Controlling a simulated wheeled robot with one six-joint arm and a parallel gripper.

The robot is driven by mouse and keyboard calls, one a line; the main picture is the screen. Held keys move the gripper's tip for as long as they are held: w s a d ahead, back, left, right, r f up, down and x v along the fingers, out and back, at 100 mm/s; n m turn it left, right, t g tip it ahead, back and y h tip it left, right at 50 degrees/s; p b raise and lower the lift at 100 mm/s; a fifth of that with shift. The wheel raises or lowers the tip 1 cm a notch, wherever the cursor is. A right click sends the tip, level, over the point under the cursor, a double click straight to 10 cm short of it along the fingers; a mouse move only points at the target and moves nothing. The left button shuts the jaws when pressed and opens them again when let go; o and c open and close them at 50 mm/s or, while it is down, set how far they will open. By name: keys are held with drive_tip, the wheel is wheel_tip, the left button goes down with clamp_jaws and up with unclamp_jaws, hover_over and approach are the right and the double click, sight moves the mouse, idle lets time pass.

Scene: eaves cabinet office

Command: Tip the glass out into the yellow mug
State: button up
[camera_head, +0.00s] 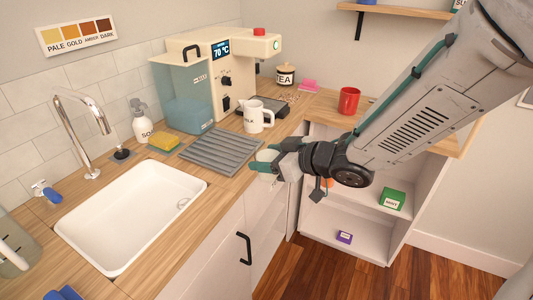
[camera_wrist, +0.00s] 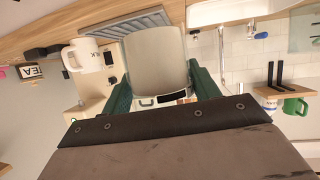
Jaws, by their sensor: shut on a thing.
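My gripper (camera_head: 272,162) is shut on a pale, cloudy-looking glass (camera_wrist: 155,62), with a green finger on each side of it in the wrist view. In the head view the glass (camera_head: 267,155) shows partly behind the fingers, at the counter's front edge beside the grey ribbed mat. I cannot tell what is in the glass or whether its base touches the counter. No yellow mug can be made out in either view. A red mug (camera_head: 349,100) stands on the far right of the counter. A green mug (camera_wrist: 295,106) shows on a shelf in the wrist view.
The grey ribbed mat (camera_head: 222,149) lies between the sink (camera_head: 130,215) and the glass. A white milk jug (camera_head: 258,115) stands behind it by the coffee machine (camera_head: 211,75). A tea jar (camera_head: 286,75) is farther back. Open shelves with a green box (camera_head: 392,199) are below my arm.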

sight(270, 132)
drive_tip(key=shift+s, duration=0.25)
drive_tip(key=shift+d+r, duration=0.1)
drive_tip(key=shift+r, duration=0.05)
drive_tip(key=shift+r, duration=3.4)
